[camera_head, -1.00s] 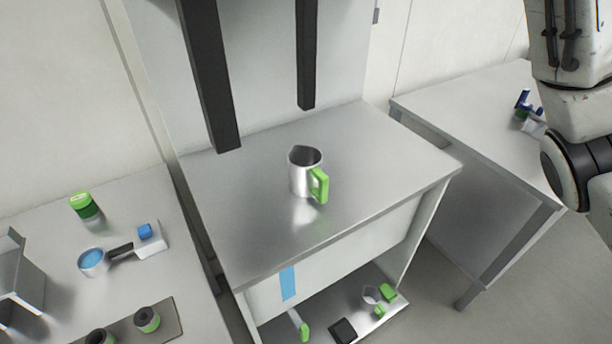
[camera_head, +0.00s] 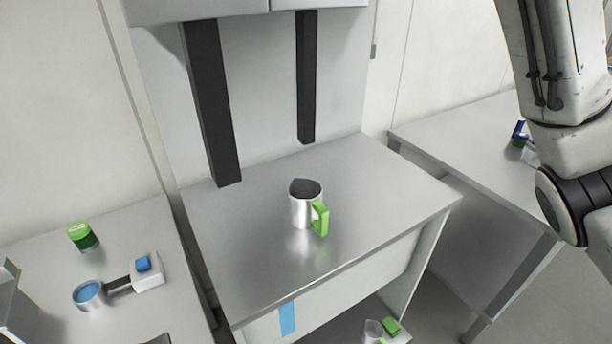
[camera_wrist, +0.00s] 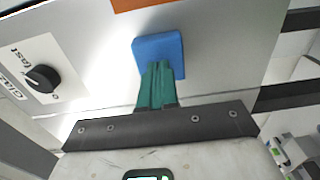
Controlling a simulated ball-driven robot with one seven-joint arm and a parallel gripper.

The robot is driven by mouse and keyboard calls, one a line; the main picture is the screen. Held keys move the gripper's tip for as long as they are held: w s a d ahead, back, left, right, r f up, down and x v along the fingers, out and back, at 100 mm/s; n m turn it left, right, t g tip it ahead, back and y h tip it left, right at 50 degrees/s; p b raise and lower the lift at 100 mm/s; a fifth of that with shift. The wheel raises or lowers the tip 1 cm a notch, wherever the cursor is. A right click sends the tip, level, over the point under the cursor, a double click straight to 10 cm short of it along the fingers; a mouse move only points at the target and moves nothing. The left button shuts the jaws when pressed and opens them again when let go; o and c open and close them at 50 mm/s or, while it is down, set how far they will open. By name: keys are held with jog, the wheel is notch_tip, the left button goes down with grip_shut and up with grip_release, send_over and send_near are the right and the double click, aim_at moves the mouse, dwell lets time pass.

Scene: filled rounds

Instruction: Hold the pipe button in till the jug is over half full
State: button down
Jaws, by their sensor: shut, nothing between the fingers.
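The jug (camera_head: 304,206) is a metal jug with a green handle, upright on the middle metal table in the head view. Its inside looks dark; I cannot tell how full it is, and no stream shows above it. In the wrist view a blue square button (camera_wrist: 172,48) sits on a pale panel. My gripper (camera_wrist: 161,66) has teal fingers held together, with nothing between them. Their tips overlap the button's lower part; I cannot tell whether they press it in. The pipe outlet is not clearly visible. My gripper is out of the head view.
A black knob (camera_wrist: 42,78) marked "fast" and "0" is left of the button. Two dark posts (camera_head: 212,105) stand behind the jug, below a cabinet (camera_head: 230,8). The left table holds a green-lidded jar (camera_head: 82,236) and a round blue-filled cup (camera_head: 90,295). Table space around the jug is clear.

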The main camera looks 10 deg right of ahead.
jog(key=shift+p+x, duration=0.55)
jog(key=shift+x, duration=0.7)
dwell(6.8)
